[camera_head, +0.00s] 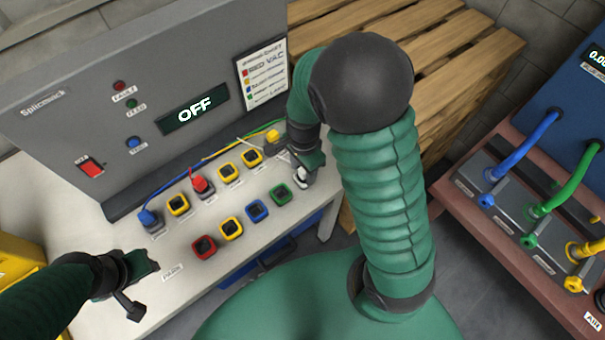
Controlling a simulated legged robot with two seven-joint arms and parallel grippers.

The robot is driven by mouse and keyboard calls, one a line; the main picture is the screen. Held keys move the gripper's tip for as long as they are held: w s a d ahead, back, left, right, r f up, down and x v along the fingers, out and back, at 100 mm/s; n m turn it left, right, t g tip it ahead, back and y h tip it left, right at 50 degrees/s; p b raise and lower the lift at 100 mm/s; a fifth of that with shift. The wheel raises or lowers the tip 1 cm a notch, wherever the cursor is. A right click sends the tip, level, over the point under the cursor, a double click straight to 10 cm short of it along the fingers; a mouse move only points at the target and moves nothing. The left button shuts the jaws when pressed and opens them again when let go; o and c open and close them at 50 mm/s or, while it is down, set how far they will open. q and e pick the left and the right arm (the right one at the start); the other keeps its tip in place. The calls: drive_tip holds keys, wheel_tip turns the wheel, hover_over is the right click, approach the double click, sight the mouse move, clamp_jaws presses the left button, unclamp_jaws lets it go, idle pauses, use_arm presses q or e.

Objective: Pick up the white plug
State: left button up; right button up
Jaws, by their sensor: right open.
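A small white piece (301,177), which looks like the white plug, shows at the jaws of my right gripper (304,169), by the right end of the socket rows. The gripper is open. The arm hides part of this area, and I cannot tell whether the jaws touch the plug. My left gripper (142,284) is over the table's front left, with its fingers apart and nothing between them.
A blue plug (148,217), a red plug (201,185) and a yellow plug (272,137) stand in the back row. Several coloured sockets fill the front row, including a green one (281,193). A grey chassis (70,130) reading OFF stands behind. A brown bench (500,245) is at right.

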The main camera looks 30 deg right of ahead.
drive_tip(key=shift+d+f, duration=0.1)
drive_tip(key=shift+d, duration=0.4)
drive_tip(key=shift+c, duration=1.1)
drive_tip(key=shift+a, duration=0.4)
clamp_jaws()
drive_tip(key=shift+d, duration=0.1)
